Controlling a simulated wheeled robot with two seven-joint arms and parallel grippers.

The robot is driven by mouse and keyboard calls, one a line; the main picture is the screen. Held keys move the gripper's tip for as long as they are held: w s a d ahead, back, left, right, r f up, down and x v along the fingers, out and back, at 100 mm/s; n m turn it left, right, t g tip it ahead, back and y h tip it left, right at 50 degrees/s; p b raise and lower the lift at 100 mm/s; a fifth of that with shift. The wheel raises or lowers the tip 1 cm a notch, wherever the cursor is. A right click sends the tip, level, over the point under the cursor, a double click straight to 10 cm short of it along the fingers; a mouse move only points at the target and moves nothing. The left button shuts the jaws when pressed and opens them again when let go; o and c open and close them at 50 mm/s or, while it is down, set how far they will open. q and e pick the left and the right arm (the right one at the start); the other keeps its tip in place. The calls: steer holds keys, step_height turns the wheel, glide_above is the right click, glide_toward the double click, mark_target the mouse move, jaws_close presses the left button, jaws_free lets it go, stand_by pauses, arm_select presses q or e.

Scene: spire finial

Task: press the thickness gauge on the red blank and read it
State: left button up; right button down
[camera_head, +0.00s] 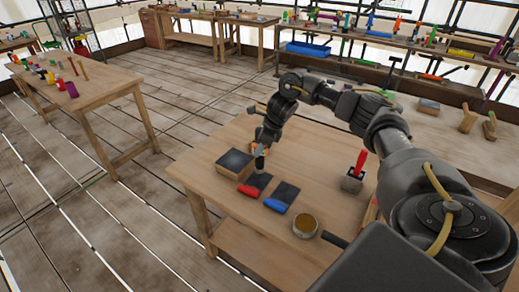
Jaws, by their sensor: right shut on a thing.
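The red blank (248,190) lies on the wooden table, a dark flat piece with a red near end. My right gripper (262,147) reaches down from above and is shut on a small, pale grey upright thing (260,163), probably the thickness gauge. Its lower end is over the dark part of the red blank; I cannot tell whether they touch. No reading can be made out at this size. My left gripper is not in view.
A similar dark piece with a blue end (275,205) lies just right of the red blank. A dark-topped wooden block (235,161) lies behind left. A red-handled tool (360,161) stands in a grey block (352,183). A round amber-filled pan (306,226) sits near the front.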

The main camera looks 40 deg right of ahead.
mark_target(260, 156)
steer(key=shift+f+b, duration=1.6)
steer(key=shift+f, duration=0.65)
steer(key=c, duration=1)
jaws_free()
steer(key=shift+o, duration=0.2)
steer(key=shift+s+d+r, duration=0.15)
steer(key=shift+r, duration=0.3)
steer(key=v, duration=1)
steer(key=shift+b, duration=0.35)
steer(key=shift+s+f, duration=0.1)
